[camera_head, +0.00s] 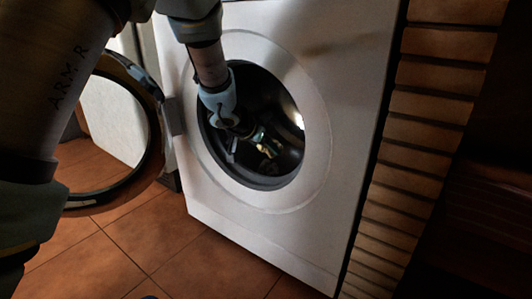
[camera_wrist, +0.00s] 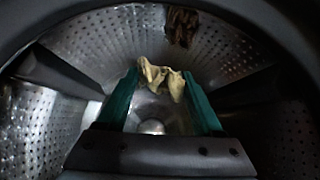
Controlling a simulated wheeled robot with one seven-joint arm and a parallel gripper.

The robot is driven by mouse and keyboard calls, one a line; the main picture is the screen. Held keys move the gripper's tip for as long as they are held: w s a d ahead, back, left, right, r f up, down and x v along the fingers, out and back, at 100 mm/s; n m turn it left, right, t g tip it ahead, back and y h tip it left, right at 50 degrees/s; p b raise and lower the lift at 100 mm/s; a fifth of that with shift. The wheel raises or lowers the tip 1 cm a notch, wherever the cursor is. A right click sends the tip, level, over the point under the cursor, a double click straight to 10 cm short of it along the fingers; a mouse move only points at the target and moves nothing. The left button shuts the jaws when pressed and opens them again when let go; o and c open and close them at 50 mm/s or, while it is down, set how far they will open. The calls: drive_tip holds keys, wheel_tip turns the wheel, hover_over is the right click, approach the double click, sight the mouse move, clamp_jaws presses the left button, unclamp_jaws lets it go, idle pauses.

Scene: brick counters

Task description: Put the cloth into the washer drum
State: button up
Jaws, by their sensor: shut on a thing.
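A small pale yellow cloth (camera_wrist: 160,76) is held between the two green fingers of my gripper (camera_wrist: 161,84) in the wrist view. The perforated metal wall of the washer drum (camera_wrist: 95,45) surrounds the gripper and cloth. In the head view my gripper (camera_head: 258,138) reaches through the round opening of the white washer (camera_head: 318,215), with the cloth (camera_head: 268,150) at its tip. The drum (camera_head: 285,120) is dark there. The cloth hangs crumpled, and I see no contact between it and the drum wall.
The washer door (camera_head: 152,150) stands open on the left of the opening. A dark rubber seal (camera_head: 270,183) rings the opening close around my arm. A brick column (camera_head: 420,140) stands right of the washer. Tiled floor (camera_head: 150,240) lies in front. A brownish patch (camera_wrist: 181,26) shows on the upper drum wall.

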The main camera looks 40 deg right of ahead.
drive_tip(key=shift+r, duration=0.1)
drive_tip(key=shift+f, duration=0.65)
drive_tip(key=o, duration=1.5)
drive_tip(key=shift+c, duration=0.2)
drive_tip(key=shift+r, duration=0.15)
drive_tip(key=shift+r, duration=0.35)
drive_tip(key=p+v, duration=0.5)
drive_tip(key=v, duration=0.7)
drive_tip(key=shift+p, duration=0.4)
